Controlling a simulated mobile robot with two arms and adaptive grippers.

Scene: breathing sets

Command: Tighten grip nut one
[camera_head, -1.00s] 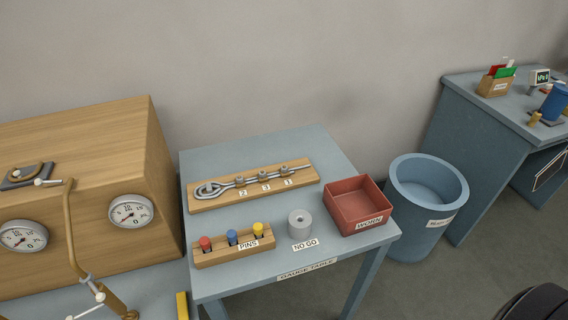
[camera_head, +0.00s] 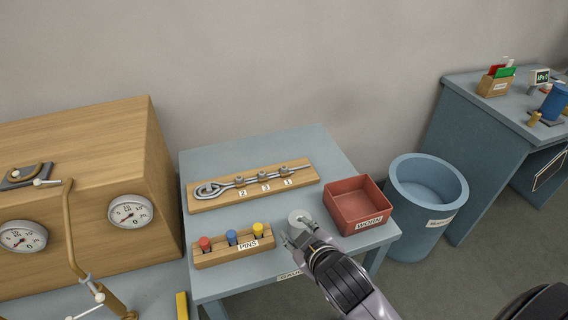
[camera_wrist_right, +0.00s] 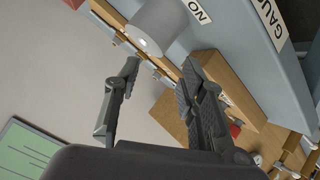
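A metal rod with a looped end (camera_head: 222,187) lies on a wooden board (camera_head: 207,206) on the gauge table. Several small grip nuts sit along it above labels 2, 3 and 1, with the nut over label 1 (camera_head: 285,172) at the right. My right gripper (camera_head: 296,238) reaches in from the lower right, over the table's front by the grey NO GO cylinder (camera_head: 300,217), partly covering it. In the right wrist view my gripper's fingers (camera_wrist_right: 158,95) are apart with nothing between them, and the grey cylinder (camera_wrist_right: 158,25) is beyond them. My left gripper is not in view.
A red WORN tray (camera_head: 350,195) stands to the right of the cylinder. A wooden PINS block (camera_head: 213,258) with red, blue and yellow pins is at front left. A blue bin (camera_head: 425,222) stands right of the table (camera_head: 255,147).

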